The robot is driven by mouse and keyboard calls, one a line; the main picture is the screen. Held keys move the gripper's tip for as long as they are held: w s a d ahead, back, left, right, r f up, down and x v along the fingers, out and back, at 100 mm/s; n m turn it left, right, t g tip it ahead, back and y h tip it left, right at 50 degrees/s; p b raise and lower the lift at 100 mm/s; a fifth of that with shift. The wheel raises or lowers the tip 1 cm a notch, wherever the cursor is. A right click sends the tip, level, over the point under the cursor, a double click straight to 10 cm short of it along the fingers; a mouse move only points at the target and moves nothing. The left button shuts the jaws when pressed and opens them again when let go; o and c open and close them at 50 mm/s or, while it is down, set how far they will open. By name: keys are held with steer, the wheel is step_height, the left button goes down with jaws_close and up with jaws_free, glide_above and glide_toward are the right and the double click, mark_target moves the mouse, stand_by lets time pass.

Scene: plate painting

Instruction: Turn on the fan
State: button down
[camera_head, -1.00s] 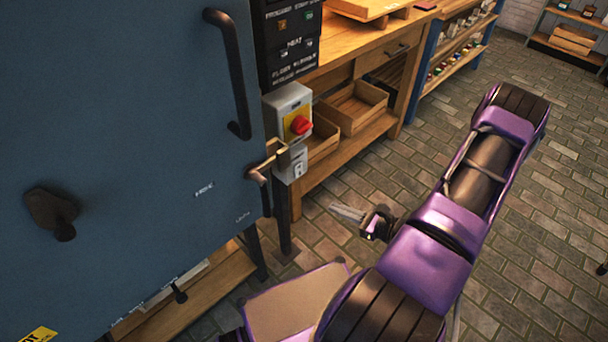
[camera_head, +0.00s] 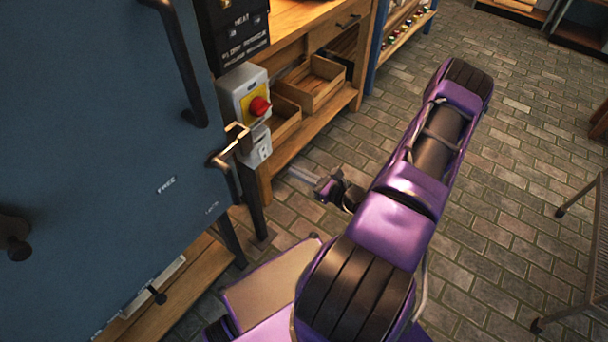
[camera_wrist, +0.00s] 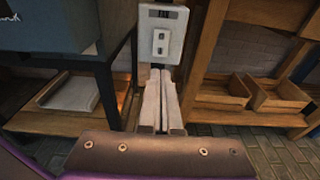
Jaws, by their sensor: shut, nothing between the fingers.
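A small grey switch box (camera_head: 260,149) is mounted low beside the blue cabinet door, under a red button on a yellow plate (camera_head: 258,106). In the wrist view the switch box (camera_wrist: 170,35) is straight ahead, with a dark label (camera_wrist: 160,14) that seems to read FAN and small switch details below it. My gripper (camera_head: 296,173) is shut and empty, to the right of and below the box in the head view. In the wrist view its fingers (camera_wrist: 159,74) are together, their tips just below the box's face. I cannot tell whether they touch it.
The blue cabinet door (camera_head: 110,150) with a brass latch (camera_head: 228,145) stands left of the box. A wooden workbench (camera_head: 345,90) with open wooden boxes (camera_head: 312,83) on its lower shelf is to the right.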

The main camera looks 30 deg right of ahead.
mark_target(266, 157)
steer(key=b+x, duration=0.1)
steer(key=x, duration=0.8)
steer(key=shift+w, duration=0.1)
